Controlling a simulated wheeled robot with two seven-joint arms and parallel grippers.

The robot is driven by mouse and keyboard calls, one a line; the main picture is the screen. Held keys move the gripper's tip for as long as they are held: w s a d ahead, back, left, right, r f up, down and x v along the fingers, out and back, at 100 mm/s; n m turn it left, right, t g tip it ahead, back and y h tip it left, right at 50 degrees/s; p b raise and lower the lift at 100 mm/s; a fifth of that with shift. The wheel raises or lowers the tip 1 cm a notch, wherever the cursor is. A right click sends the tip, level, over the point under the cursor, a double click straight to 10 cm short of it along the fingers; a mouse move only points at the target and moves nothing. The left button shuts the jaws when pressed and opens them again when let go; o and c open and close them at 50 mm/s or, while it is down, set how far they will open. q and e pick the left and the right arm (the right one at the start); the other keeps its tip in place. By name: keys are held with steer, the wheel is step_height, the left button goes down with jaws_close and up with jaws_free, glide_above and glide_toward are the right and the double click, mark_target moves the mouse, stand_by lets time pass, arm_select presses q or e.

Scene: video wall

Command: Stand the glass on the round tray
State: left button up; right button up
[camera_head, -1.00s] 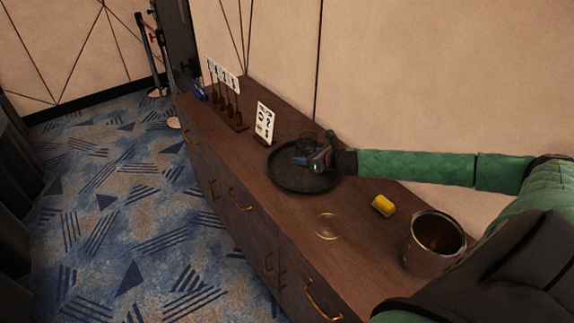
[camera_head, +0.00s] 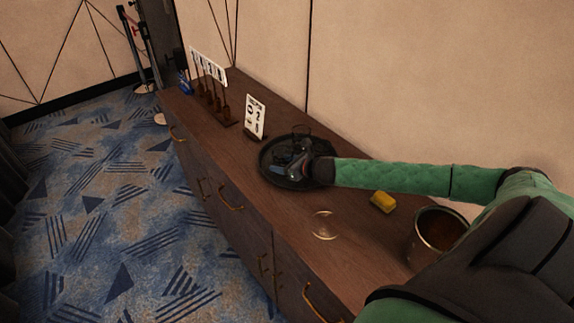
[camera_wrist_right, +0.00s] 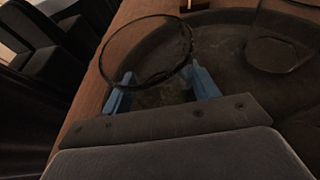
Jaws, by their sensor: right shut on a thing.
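The round tray (camera_head: 268,178) is dark with a raised rim and lies on the wooden cabinet top. My right gripper (camera_head: 291,163) is over the tray, with its arm coming in from the right. In the right wrist view its blue fingers (camera_wrist_right: 161,88) are on either side of a clear glass (camera_wrist_right: 146,50), shut on it. The glass's open rim faces the camera, near the tray's edge. Whether its base touches the tray is hidden. A second rounded, see-through shape (camera_wrist_right: 275,50) shows on the tray in that view. My left gripper is not in view.
A clear round dish or coaster (camera_head: 325,225), a yellow block (camera_head: 383,202) and a metal bucket (camera_head: 440,232) are on the cabinet nearer me. A white sign (camera_head: 255,118) and a rack of cards (camera_head: 210,85) stand beyond the tray. A wall runs behind.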

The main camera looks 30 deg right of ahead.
steer(key=shift+s+a+r, duration=0.15)
steer(key=shift+s, duration=0.05)
steer(key=o, duration=1.2)
steer(key=shift+w+f, duration=0.1)
steer(key=shift+f, duration=0.15)
steer(key=shift+r, duration=0.1)
steer(key=shift+r, duration=0.1)
